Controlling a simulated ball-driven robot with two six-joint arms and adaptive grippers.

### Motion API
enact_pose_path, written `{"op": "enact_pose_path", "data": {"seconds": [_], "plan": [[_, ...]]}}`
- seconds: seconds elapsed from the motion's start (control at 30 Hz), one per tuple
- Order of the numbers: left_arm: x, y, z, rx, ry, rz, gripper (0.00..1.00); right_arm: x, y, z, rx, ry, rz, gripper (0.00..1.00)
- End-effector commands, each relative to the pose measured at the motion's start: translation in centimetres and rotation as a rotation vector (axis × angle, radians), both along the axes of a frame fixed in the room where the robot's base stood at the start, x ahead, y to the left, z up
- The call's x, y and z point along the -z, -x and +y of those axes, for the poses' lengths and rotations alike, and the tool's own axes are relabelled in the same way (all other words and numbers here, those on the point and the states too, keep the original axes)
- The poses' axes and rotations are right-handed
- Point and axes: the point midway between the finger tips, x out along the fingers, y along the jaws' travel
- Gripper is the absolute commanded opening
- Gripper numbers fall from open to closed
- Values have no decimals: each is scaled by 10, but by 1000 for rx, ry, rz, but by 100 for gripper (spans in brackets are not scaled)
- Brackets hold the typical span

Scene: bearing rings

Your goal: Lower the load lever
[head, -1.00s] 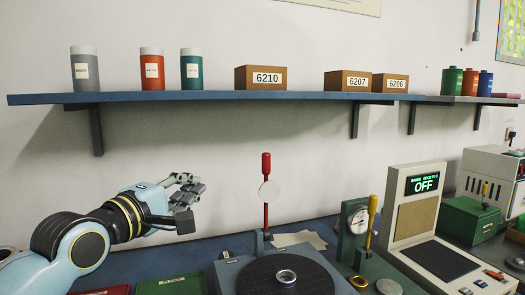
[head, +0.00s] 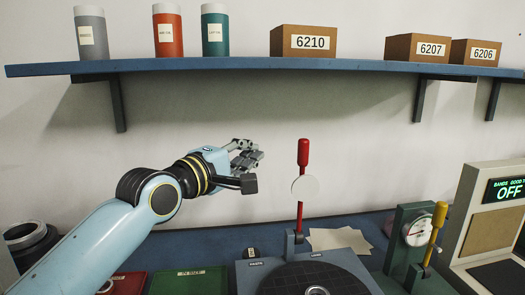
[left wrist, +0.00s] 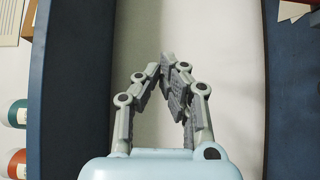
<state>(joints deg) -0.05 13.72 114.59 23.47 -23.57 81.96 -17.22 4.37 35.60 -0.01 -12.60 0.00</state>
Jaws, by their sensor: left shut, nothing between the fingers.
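The load lever (head: 301,172) is a red rod with a thicker red handle on top and a white disc (head: 305,188) partway down. It stands upright at the back edge of a blue-grey fixture with a dark round plate (head: 318,279). My left gripper (head: 255,156) is left of the lever at about handle height, apart from it. In the left wrist view its fingers (left wrist: 168,62) come together at the tips, shut and empty. The lever does not show in the left wrist view. My right gripper is in no view.
A blue shelf (head: 260,65) with bottles and boxes runs along the wall above. A dial gauge stand with a yellow handle (head: 433,230) is right of the fixture. A beige tester reading OFF (head: 507,190) stands farther right. Red and green trays (head: 180,281) lie at the front left.

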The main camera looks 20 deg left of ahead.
Motion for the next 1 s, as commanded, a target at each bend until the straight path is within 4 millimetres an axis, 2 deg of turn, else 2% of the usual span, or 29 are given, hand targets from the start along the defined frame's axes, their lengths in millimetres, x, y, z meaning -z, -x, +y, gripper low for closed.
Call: {"op": "enact_pose_path", "data": {"seconds": [0.13, 0.4, 0.43, 0.63, 1.0], "plan": [[-1, -28, -5, 0, 6, -3, 0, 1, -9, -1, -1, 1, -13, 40], [-2, -85, -15, 1, 3, -1, 0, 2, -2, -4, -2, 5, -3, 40], [-1, -87, -18, 2, 3, 1, 0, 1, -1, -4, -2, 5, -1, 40], [-2, -70, -43, 2, 4, 0, 0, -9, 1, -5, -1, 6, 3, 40], [0, -65, -50, 0, 1, 0, 0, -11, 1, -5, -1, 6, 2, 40]]}}
